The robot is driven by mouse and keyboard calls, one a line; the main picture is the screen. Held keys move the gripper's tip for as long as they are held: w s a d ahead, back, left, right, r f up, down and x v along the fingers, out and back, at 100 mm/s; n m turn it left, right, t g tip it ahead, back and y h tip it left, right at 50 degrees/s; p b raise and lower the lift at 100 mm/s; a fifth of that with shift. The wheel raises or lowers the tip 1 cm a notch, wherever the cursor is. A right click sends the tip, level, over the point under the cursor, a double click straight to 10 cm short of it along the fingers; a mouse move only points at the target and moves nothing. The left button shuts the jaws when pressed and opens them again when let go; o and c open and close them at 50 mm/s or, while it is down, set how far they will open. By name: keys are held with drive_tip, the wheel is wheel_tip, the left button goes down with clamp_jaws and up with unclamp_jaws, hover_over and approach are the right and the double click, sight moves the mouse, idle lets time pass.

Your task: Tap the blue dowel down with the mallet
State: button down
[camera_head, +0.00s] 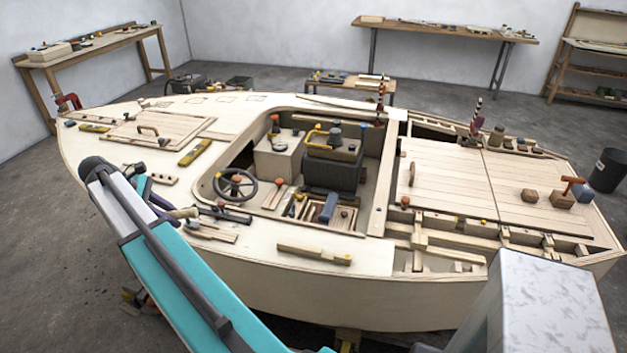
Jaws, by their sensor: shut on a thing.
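My arm reaches over the near left side of the boat deck. My gripper (192,220) is small at its end, low over the deck, and partly hidden by my own links. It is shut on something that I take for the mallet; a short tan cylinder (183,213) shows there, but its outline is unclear. I cannot pick out the blue dowel with certainty. A small blue-topped piece (161,141) sits by the raised hatch panel, and a blue block (329,207) lies in a tray in the cockpit.
A dark bar (226,214) and wooden strips (212,232) lie close to my gripper. The steering wheel (235,185) and open cockpit are to its right. A loose plank (314,252) lies on the near deck. The bare bow deck (90,143) has free room.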

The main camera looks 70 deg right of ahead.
drive_tip(key=s+d+m+g+y+p, duration=0.1)
drive_tip(key=s+d+m+y, duration=0.15)
drive_tip(key=s+d, duration=1.05)
drive_tip(key=s+d+m+g+y+p, duration=0.15)
drive_tip(key=s+d+m, duration=0.25)
drive_tip(key=s+d, duration=0.95)
drive_tip(key=s+d+m+y+p, duration=0.1)
drive_tip(key=s+d, duration=0.3)
drive_tip(key=s, duration=0.7)
drive_tip(key=s+d+f+m+p, duration=0.1)
drive_tip(key=s+d, duration=0.4)
drive_tip(key=s, duration=0.7)
drive_tip(key=s+d+m+y+p, duration=0.1)
drive_tip(key=s+d+m, duration=0.2)
drive_tip(key=s, duration=0.8)
drive_tip(key=shift+s+d+f+t+y, duration=0.25)
drive_tip(key=shift+d+t+y, duration=0.1)
drive_tip(key=shift+d, duration=0.9)
drive_tip(key=shift+f, duration=0.1)
wheel_tip(320, 180, down, 5)
drive_tip(key=b, duration=0.3)
drive_tip(key=shift+f, duration=0.1)
